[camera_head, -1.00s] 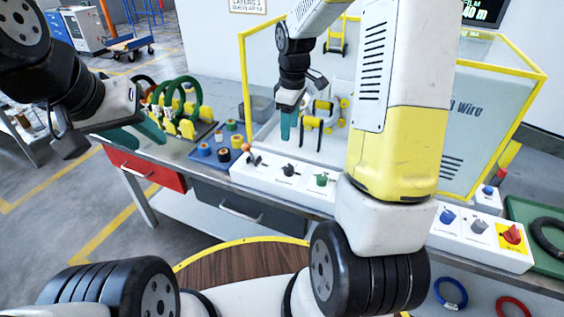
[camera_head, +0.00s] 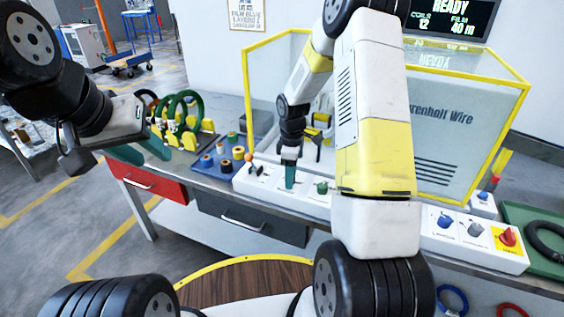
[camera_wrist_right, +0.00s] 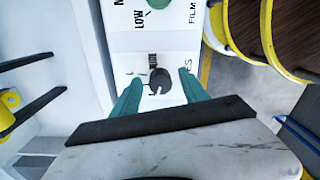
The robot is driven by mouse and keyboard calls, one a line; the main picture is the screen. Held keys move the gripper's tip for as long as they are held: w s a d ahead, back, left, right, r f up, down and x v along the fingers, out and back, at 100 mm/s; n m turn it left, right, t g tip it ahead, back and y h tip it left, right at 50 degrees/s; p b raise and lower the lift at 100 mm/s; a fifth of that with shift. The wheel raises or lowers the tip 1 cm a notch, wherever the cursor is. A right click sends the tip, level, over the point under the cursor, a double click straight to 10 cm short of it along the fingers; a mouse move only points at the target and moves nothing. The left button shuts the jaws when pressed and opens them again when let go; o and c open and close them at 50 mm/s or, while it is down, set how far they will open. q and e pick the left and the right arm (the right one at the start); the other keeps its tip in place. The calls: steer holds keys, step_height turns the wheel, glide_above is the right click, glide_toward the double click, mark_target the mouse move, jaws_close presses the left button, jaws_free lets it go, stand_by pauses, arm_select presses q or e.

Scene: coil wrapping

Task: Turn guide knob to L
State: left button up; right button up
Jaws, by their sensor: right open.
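My right gripper (camera_head: 289,174) points down over the white control panel (camera_head: 316,201) and is open. In the right wrist view, its teal fingers (camera_wrist_right: 157,97) stand on either side of a small dark knob (camera_wrist_right: 159,80), apart from it as far as I can see. Lettering beside that knob is partly hidden, so I cannot read its name. A green knob (camera_head: 322,187) sits to the right of the gripper in the head view. My left gripper (camera_head: 140,152) hangs at the left, near the coil rack, with its fingers apart and nothing between them.
A yellow-framed machine (camera_head: 455,135) stands behind the panel. A rack with green rings (camera_head: 180,112) and a blue tray of spools (camera_head: 216,162) are at the left. A second panel with a red knob (camera_head: 508,236) and a green tray (camera_head: 519,212) are at the right.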

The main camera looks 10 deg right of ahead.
jaws_close()
steer(key=shift+m, duration=0.4)
steer(key=m, duration=0.8)
steer(key=shift+m, duration=0.3)
steer(key=m, duration=0.4)
steer(key=shift+a, duration=0.1)
steer(key=shift+m, duration=2.1)
